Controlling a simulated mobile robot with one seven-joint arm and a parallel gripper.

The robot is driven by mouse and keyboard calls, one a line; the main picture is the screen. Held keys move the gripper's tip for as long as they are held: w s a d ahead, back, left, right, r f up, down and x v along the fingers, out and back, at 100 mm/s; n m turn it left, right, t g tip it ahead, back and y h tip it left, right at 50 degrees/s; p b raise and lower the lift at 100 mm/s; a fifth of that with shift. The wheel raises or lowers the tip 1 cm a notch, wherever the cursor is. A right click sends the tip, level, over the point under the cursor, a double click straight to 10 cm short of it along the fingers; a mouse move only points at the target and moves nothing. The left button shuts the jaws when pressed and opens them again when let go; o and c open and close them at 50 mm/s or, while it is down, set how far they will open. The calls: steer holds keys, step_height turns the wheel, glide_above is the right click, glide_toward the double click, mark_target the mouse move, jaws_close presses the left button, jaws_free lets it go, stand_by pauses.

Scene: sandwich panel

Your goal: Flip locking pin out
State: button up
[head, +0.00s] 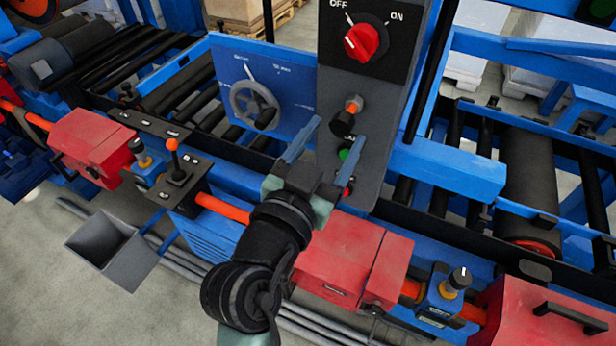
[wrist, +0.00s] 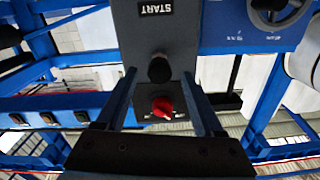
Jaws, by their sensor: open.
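My gripper (head: 335,133) is open in front of the grey control panel (head: 333,190), its two blue fingers pointing at it. A pin-like knob with an orange collar and black body (head: 348,112) sticks out of the panel just above the fingertips in the head view. It appears to be the locking pin, though no label confirms this. In the wrist view my gripper (wrist: 159,76) shows both fingers spread, with the black knob end (wrist: 160,69) lined up between their tips. The fingers appear not to touch it; the depth gap cannot be told.
A red OFF/ON rotary switch (head: 364,42) sits above the knob, pointing toward OFF. A green button (head: 343,154) is below it, partly hidden by my gripper. A handwheel (head: 254,104) stands left. Red housings (head: 340,258) and an orange-topped lever (head: 173,160) lie lower.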

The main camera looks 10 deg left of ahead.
steer(key=b+v, duration=0.3)
steer(key=v, duration=0.7)
steer(key=shift+r, duration=0.1)
